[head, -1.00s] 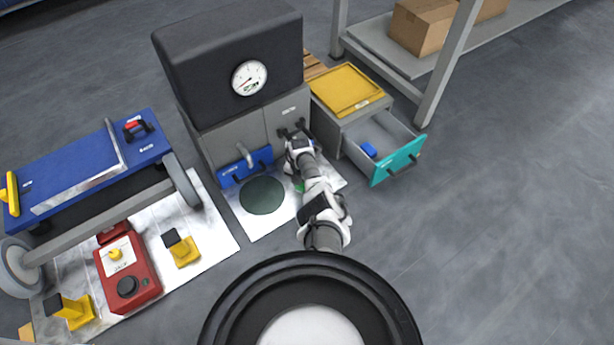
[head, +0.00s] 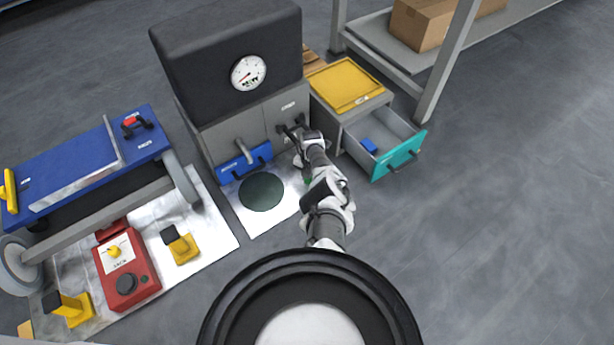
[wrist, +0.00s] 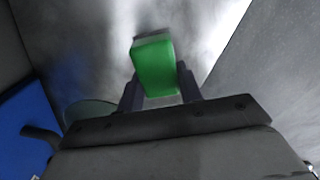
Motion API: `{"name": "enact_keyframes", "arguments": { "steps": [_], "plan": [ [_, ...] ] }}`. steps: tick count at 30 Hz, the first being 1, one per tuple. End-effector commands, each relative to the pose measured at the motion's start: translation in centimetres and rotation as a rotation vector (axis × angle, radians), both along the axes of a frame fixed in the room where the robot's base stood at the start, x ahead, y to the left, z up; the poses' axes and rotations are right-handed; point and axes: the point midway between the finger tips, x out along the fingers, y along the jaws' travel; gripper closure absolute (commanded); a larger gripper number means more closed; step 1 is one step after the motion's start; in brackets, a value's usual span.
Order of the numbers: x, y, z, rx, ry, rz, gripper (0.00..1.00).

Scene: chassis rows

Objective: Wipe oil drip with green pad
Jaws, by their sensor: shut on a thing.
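The green pad (wrist: 154,66) is held between the fingers of my gripper (wrist: 160,88) in the wrist view, above the pale shiny floor sheet. In the head view my gripper (head: 305,178) is low over the right part of that sheet, and only a bit of green shows beside it. Whether the pad touches the sheet I cannot tell. A dark green round patch (head: 261,192) lies on the sheet (head: 248,226) left of my gripper, under the spout. I cannot make out a separate oil drip; my arm covers part of the sheet.
A grey machine with a gauge (head: 248,72) and a blue-fronted tray (head: 245,162) stands behind the sheet. An open teal drawer (head: 398,156) holding a blue item (head: 369,145) juts out to the right.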

Motion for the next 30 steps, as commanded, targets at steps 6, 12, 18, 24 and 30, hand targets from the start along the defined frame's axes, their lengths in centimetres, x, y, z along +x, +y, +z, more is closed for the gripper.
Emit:
{"name": "enact_keyframes", "arguments": {
  "steps": [6,12,18,24,30],
  "plan": [
    [-1.1,-0.1,-0.2,-0.004,0.013,-0.001,0.91],
    [-2.0,1.4,0.2,-0.002,0.013,0.002,0.91],
    [-2.9,2.8,0.3,-0.002,0.011,0.001,0.91],
    [-2.9,3.1,0.1,-0.002,0.008,0.000,0.91],
    [-2.4,2.5,-0.1,0.000,0.004,-0.002,0.91]
  ]
}}
